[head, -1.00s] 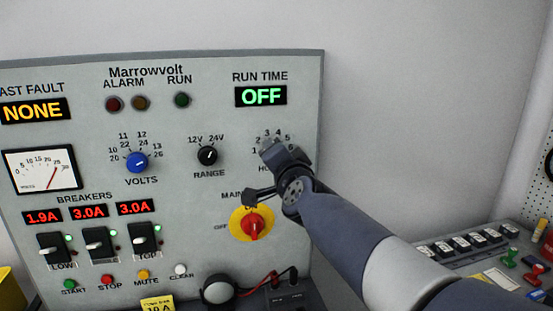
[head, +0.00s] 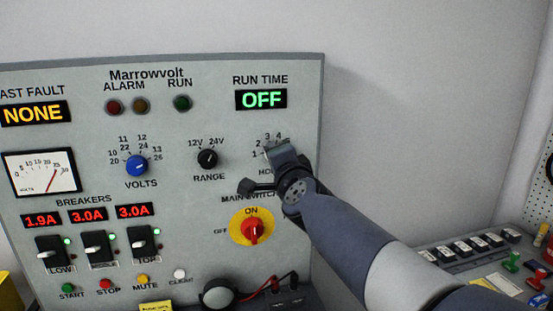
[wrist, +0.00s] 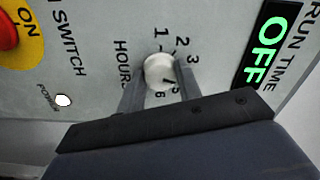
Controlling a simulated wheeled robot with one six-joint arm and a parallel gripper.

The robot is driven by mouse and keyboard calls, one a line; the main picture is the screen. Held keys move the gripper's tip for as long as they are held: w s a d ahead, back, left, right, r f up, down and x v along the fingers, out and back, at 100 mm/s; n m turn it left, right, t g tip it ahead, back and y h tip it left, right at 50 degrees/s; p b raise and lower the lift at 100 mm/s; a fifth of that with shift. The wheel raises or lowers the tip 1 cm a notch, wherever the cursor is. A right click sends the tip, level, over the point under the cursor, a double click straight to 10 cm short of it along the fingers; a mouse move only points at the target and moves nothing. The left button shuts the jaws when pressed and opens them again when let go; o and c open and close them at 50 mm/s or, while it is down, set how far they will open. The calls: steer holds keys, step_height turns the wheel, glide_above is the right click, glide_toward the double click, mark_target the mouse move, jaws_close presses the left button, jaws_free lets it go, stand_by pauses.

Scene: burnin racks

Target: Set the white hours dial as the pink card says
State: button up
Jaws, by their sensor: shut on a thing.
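The white hours dial (wrist: 160,72) sits on the panel in the wrist view, with numbers 1 to 6 around it and the word HOURS beside it. My gripper (wrist: 160,78) is shut on the dial, one finger on each side. In the head view my gripper (head: 280,152) covers most of the dial, and only some of its numbers show. Which number the dial points to cannot be told. No pink card is visible in these frames.
The RUN TIME display (head: 261,99) reads OFF. The red main switch (head: 252,230) is below my gripper, and the black range knob (head: 207,159) is to its left. A bench with several small items (head: 480,243) is at the right.

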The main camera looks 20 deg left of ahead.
steer(key=o, duration=1)
steer(key=shift+c, duration=0.2)
steer(key=shift+s, duration=0.15)
steer(key=v, duration=1)
steer(key=shift+s, duration=0.25)
steer(key=shift+d, duration=0.15)
steer(key=x, duration=1)
steer(key=shift+w, duration=0.4)
